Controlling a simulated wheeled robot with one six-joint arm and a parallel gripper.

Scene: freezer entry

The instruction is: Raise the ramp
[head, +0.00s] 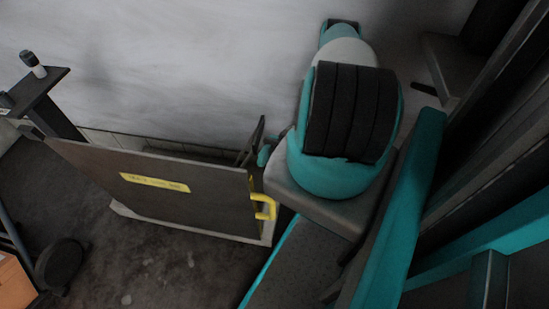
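The ramp looks to be the dark brown panel (90,168) in the left half of the head view. It has a yellow label (155,182) on its face and a yellow handle (264,207) at its right end. The panel stands on edge at a slant, with a pale frame edge (190,228) along its bottom; I cannot tell its exact angle. My teal and grey arm fills the middle right. A dark angled piece with a teal part (254,146), behind the panel's right end, may be my gripper. Its fingers are not clear, and no hold on the handle shows.
A white wall (180,75) rises behind the panel. A dark stand (40,90) is at the far left, with a wheel (60,265) and an orange box (14,284) below it. The dark floor (150,270) in front of the panel is bare.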

